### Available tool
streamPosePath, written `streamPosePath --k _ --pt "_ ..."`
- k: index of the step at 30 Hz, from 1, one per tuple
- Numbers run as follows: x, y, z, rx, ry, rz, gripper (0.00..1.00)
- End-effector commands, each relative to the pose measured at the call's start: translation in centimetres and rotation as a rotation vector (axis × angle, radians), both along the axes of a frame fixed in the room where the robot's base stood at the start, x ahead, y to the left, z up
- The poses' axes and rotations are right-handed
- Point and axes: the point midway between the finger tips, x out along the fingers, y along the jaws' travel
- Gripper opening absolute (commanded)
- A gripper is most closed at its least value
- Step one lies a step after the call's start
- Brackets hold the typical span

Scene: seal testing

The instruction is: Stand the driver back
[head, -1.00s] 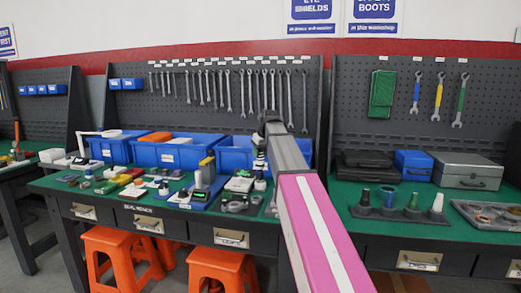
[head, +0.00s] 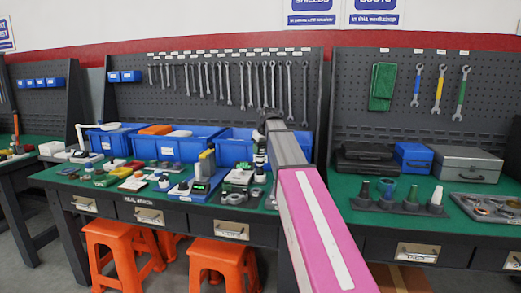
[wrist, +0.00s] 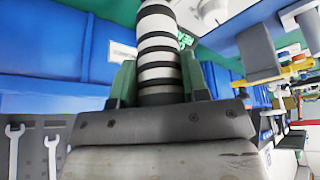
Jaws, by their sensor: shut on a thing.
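My gripper (wrist: 160,90) is shut on a black and white ringed cylinder, which I take to be the driver (wrist: 157,45). It stands between the two green fingers in the wrist view, and its far end runs out of the frame. In the head view my gripper (head: 260,150) is at the end of the arm, in front of the blue bins. The driver is small and partly hidden there. Small white and dark items lie on the green bench (head: 262,203) below it. I cannot tell whether the driver touches anything.
Blue bins (head: 182,149) stand behind. A blue unit with a lit green display (head: 201,187) and a yellow-topped upright part (head: 207,162) are left of my gripper. A rack of cones (head: 400,207) and a grey case (head: 468,164) stand right of the arm.

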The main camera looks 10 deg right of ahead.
Motion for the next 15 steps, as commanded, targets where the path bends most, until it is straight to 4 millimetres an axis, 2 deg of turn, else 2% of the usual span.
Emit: streamPosePath --k 15 --pt "0.01 0.01 -0.81 0.0 -0.001 0.0 0.13"
